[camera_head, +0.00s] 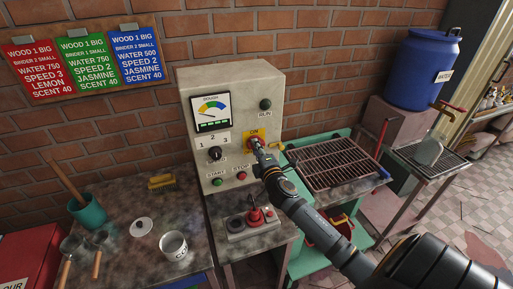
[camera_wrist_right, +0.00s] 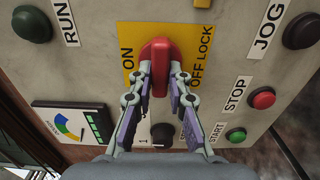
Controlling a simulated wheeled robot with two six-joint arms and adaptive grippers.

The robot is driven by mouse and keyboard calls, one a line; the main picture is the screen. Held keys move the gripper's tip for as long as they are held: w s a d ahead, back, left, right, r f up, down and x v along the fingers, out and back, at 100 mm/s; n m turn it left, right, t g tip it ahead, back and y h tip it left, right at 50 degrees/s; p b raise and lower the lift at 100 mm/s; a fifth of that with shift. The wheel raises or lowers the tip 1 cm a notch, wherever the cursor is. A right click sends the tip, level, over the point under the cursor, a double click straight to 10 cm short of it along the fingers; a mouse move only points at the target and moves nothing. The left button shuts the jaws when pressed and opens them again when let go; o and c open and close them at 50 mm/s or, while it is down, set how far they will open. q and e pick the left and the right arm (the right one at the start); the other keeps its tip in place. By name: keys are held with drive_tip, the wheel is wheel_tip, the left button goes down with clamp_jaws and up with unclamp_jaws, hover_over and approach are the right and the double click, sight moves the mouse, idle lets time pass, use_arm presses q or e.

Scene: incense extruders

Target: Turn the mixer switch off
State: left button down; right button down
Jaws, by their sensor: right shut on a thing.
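The mixer switch (camera_wrist_right: 158,56) is a red rotary handle on a yellow plate (camera_wrist_right: 130,42) marked ON and OFF LOCK. It sits on the grey control panel (camera_head: 233,100), and in the right wrist view the handle stands between the two labels, pointing along the gap between my fingers. My right gripper (camera_wrist_right: 159,88) has its two fingers closed on either side of the red handle. In the head view my right gripper (camera_head: 261,150) reaches the yellow plate and hides most of the handle. My left gripper is not in view.
The panel also carries a dough gauge (camera_head: 211,110), a black speed knob (camera_head: 215,153), a green START button (camera_head: 217,182) and a red STOP button (camera_head: 242,176). A rack (camera_head: 338,163) stands to the right. A metal cup (camera_head: 174,245) and a lid (camera_head: 141,227) sit on the left table.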

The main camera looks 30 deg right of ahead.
drive_tip(key=shift+f, duration=0.1)
drive_tip(key=c, duration=1.3)
unclamp_jaws()
drive_tip(key=shift+s, duration=0.1)
drive_tip(key=v, duration=1.2)
drive_tip(key=shift+d, duration=0.1)
